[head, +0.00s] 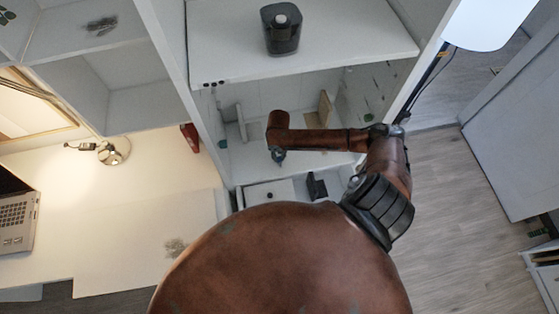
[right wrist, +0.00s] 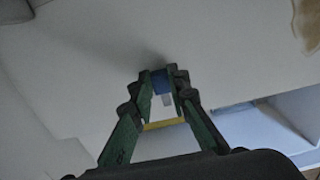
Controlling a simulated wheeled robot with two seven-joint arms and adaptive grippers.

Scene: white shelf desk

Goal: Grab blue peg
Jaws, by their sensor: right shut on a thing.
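My right gripper (right wrist: 161,88) shows its two green fingers in the right wrist view, closed on the blue peg (right wrist: 159,80). The peg is a small blue piece between the fingertips; much of it is hidden by them. A pale grey bit shows just below it. In the head view my right arm reaches into the lower shelf compartment, and the right gripper (head: 278,156) is small and dark there. The peg cannot be made out in that view. My left gripper is not in view.
A black container (head: 281,30) stands on the upper shelf (head: 340,35). A small dark object (head: 316,186) lies low in the shelf unit. A wooden piece (head: 325,108) stands in the compartment behind my arm. A laptop (head: 15,215) and lamp (head: 112,152) sit on the desk at left.

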